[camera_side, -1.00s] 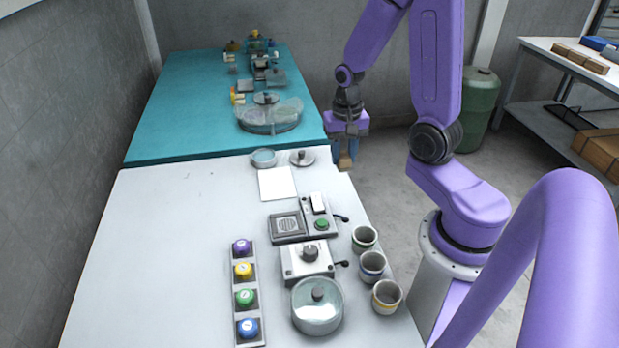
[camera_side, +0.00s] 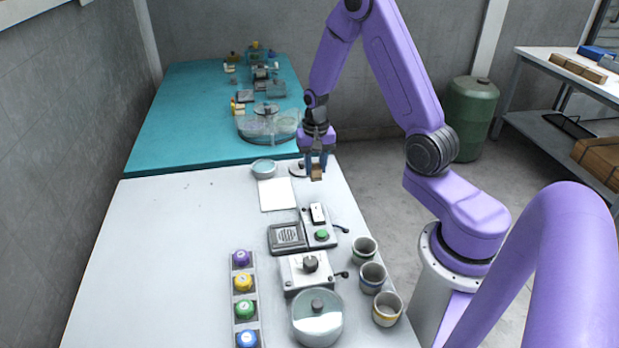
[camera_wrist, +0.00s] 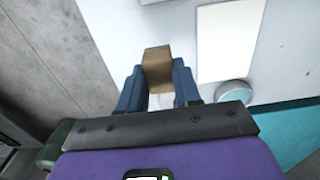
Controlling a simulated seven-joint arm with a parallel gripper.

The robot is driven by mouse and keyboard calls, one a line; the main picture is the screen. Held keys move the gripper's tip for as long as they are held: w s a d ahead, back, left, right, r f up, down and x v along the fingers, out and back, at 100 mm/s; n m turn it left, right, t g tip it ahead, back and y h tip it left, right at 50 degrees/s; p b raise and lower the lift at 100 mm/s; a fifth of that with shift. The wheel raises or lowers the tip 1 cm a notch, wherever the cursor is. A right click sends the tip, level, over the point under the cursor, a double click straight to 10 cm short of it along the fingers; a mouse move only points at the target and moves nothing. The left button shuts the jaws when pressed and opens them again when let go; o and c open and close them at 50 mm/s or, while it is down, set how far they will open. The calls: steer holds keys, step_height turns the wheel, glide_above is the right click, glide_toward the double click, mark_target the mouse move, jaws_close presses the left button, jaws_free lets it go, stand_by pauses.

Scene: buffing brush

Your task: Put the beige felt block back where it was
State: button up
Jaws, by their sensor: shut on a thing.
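The beige felt block (camera_side: 317,173) is held between the fingertips of my gripper (camera_side: 317,163), above the far right part of the white table. The block also shows in the wrist view (camera_wrist: 158,66), between the two blue fingers of my gripper (camera_wrist: 158,85), sticking out past their tips. In the side view my gripper is near the round grey lid (camera_side: 298,168), which it partly hides. A white square sheet (camera_side: 277,194) lies left of and nearer than the block.
A shallow glass dish (camera_side: 263,167) stands left of the lid. Nearer are a device with a green button (camera_side: 322,235), a knob box (camera_side: 306,270), a lidded glass pot (camera_side: 318,322) and three cups (camera_side: 372,276). The left of the white table (camera_side: 165,250) is clear.

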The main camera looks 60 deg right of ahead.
steer(key=w+f, duration=0.1)
steer(key=w+d+f, duration=0.1)
steer(key=f, duration=0.1)
steer(key=shift+w, duration=0.2)
steer(key=shift+w+f, duration=0.1)
steer(key=shift+f, duration=1.5)
steer(key=shift+f, duration=0.15)
steer(key=o, duration=1.1)
steer(key=shift+c, duration=0.2)
